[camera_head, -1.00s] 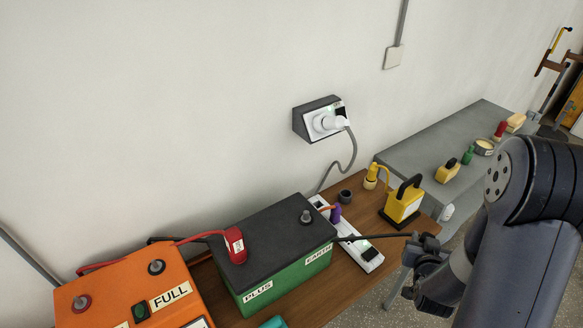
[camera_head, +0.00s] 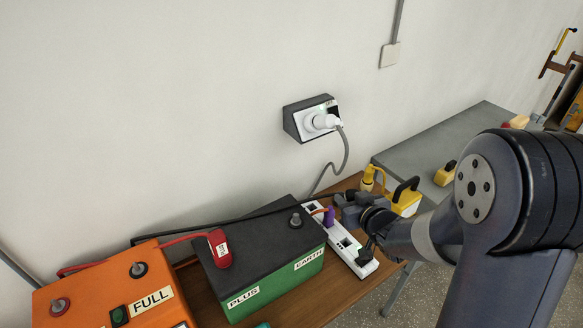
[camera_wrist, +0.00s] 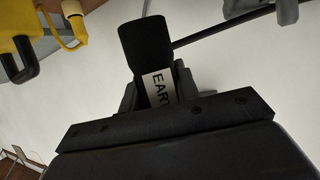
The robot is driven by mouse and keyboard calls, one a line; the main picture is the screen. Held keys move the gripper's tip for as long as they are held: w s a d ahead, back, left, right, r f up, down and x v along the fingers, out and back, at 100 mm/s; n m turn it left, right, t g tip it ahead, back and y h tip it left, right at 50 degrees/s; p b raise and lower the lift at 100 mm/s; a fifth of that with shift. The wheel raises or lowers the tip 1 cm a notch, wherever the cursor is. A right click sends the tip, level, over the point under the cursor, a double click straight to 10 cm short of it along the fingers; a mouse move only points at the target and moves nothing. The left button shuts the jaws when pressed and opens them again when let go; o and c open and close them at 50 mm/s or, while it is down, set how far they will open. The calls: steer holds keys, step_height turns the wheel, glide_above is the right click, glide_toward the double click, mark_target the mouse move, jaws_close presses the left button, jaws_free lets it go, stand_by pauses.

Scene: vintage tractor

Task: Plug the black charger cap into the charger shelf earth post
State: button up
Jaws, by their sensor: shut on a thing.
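The black charger cap (camera_wrist: 148,42), with a white label reading "EAR…", is held between the jaws of my gripper (camera_wrist: 157,92) in the wrist view. In the head view my gripper (camera_head: 352,207) is raised over the power strip, right of the green battery; the cap is hard to make out there. A black cable (camera_head: 240,217) runs from the jaws leftward behind the battery. The orange charger (camera_head: 100,300) at lower left has a post with a dark base (camera_head: 138,270) and one with a reddish base (camera_head: 60,305). No label shows which is the shelf earth post.
The green battery (camera_head: 278,288) has a bare grey post (camera_head: 296,219) near its EARTH label and a red clamp (camera_head: 219,248) near PLUS. A white power strip (camera_head: 352,254), yellow lamp (camera_head: 406,200) and wall socket (camera_head: 313,120) are nearby. Air above the battery is mostly clear.

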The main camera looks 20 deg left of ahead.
steer(key=s+a+r+n+g+y+p, duration=0.1)
steer(key=s+a+r+n+g+y, duration=0.1)
steer(key=a+r, duration=0.3)
steer(key=s+a+r+n+g+y+p, duration=0.1)
steer(key=s+a+r+n+g+y, duration=0.1)
steer(key=a+r, duration=0.4)
steer(key=shift+s+a+n+g+y, duration=0.4)
steer(key=shift+s+a+n+g, duration=0.45)
steer(key=shift+a+n, duration=0.3)
steer(key=shift+s+f+b, duration=0.1)
steer(key=shift+f+b, duration=1.8)
steer(key=shift+f, duration=1.05)
steer(key=shift+p, duration=0.95)
steer(key=shift+f+b, duration=1.6)
steer(key=shift+f, duration=0.65)
steer(key=o, duration=1.1)
